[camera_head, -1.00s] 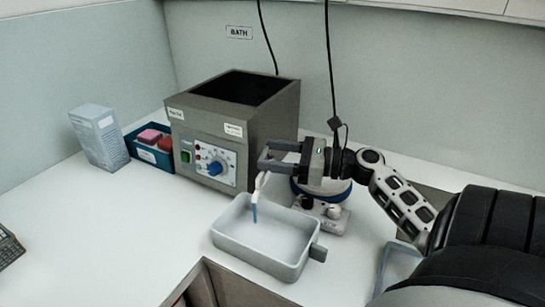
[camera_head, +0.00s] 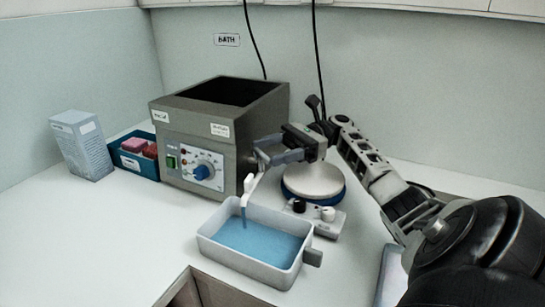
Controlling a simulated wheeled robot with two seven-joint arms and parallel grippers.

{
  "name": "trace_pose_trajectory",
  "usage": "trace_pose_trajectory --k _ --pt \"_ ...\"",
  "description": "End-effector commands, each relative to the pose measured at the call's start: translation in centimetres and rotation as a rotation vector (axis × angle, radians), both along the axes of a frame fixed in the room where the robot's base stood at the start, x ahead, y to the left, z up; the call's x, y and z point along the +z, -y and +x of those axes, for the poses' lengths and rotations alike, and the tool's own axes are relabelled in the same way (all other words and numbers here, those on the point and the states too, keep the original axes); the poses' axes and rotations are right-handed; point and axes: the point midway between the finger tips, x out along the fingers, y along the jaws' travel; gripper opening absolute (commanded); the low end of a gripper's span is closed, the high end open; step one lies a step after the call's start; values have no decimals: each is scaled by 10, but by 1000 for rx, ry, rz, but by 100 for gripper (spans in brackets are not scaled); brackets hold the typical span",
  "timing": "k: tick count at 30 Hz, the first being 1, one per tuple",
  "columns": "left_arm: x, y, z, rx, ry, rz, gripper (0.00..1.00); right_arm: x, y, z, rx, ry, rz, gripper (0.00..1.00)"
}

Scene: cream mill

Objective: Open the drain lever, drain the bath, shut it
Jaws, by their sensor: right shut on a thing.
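The bath (camera_head: 163,112) is a grey box with an open, dark top and a control panel on its front. A white drain spout (camera_head: 249,186) comes off its right front corner and hangs over a white tray (camera_head: 212,249). Blue liquid (camera_head: 262,243) covers the tray's floor. My left gripper is not in view.
A blue bin with pink and red items (camera_head: 140,168) and a pale box (camera_head: 82,148) stand left of the bath. The counter's front left is clear.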

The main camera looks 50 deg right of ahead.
Motion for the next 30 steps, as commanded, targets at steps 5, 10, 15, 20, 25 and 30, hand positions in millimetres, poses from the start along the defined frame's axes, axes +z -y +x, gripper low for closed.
trace_pose_trajectory --k 5,10,15,20,25,30 --pt "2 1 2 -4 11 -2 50 -1 1 1 31 0 -2 37" --pt "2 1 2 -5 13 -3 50 -1 1 1 38 -1 -2 37" --pt "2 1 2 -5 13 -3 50 -1 1 1 38 -1 -3 37" --pt "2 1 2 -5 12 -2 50 -1 1 1 38 -1 -3 79" --pt "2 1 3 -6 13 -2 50 0 1 1 35 0 -1 82" --pt "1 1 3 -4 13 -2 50 0 1 2 32 1 0 82"
